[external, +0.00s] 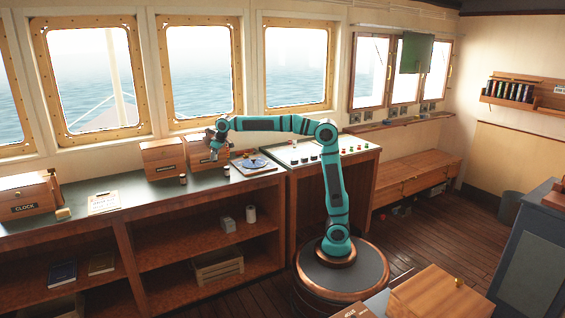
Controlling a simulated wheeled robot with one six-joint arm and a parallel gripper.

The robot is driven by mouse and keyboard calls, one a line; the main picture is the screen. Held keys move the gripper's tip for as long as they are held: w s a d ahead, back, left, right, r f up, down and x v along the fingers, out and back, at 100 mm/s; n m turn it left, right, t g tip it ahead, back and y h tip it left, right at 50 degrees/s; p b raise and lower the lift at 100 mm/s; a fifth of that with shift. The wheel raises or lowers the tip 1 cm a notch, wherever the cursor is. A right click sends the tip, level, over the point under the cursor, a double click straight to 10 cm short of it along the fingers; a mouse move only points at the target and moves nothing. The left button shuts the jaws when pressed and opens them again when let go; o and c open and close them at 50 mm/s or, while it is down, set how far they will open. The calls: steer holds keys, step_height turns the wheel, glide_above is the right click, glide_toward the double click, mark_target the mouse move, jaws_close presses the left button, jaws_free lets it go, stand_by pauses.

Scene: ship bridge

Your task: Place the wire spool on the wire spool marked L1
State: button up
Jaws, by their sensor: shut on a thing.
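My teal arm reaches left over the dark counter, and my gripper (213,153) hangs in front of a wooden box. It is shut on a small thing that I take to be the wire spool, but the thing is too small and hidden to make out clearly. Two small dark-brown, spool-like cylinders stand on the counter below: one to the left (182,178) and one to the right (227,171). The gripper is above and between them, apart from both. I cannot read an L1 mark on either.
Wooden boxes (163,158) stand at the back of the counter (140,188). A board with a round blue chart (252,163) lies to the right, beside the control console (312,150). A box marked CLOCK (28,197) and a paper sheet (103,202) are at left.

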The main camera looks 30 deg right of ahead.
step_height(320, 180, up, 4)
glide_above(227, 167)
steer(key=shift+m, duration=0.3)
steer(key=shift+a+f, duration=0.1)
steer(key=shift+f, duration=4.6)
steer(key=shift+f, duration=0.15)
steer(key=o, duration=1)
steer(key=v, duration=1.2)
steer(key=shift+a, duration=0.15)
